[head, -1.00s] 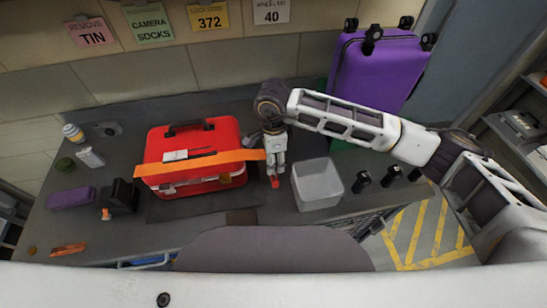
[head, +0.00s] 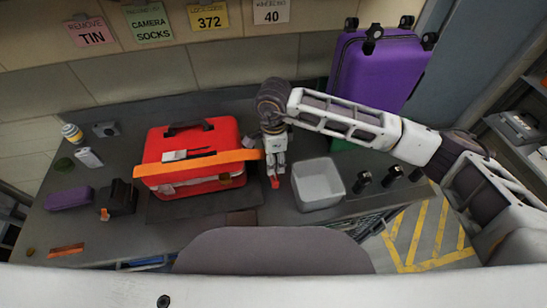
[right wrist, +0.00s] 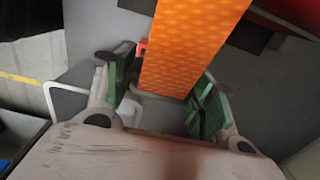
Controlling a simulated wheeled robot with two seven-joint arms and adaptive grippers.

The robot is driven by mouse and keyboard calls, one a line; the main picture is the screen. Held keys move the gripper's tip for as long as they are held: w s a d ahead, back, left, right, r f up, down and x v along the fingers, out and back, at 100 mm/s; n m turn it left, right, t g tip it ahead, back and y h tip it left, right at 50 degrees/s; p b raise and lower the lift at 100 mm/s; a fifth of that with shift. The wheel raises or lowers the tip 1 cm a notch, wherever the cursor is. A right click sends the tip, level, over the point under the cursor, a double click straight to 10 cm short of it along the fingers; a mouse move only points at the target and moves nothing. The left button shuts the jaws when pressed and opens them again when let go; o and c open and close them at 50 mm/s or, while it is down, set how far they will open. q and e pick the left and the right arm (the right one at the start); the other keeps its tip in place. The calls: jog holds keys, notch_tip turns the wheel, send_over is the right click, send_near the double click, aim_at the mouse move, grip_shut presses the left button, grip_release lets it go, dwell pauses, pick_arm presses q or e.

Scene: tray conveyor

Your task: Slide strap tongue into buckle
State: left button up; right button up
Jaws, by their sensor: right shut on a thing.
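I cannot make out the buckle for certain. My left gripper is out of view.
Small black items (head: 363,181) stand further right. A purple suitcase (head: 376,75) is behind. A dark block (head: 121,197) and a purple pouch (head: 69,198) lie left of the case.

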jog(key=shift+b, duration=0.35)
dwell(1.0)
jog(key=shift+b, duration=0.3)
jog(key=shift+d+f, duration=0.1)
jog(key=shift+f, duration=0.05)
dwell(0.4)
jog(key=shift+f+b, duration=0.45)
jog(key=shift+b, duration=0.2)
jog(key=shift+f+b, duration=0.7)
jog(key=shift+f, duration=0.05)
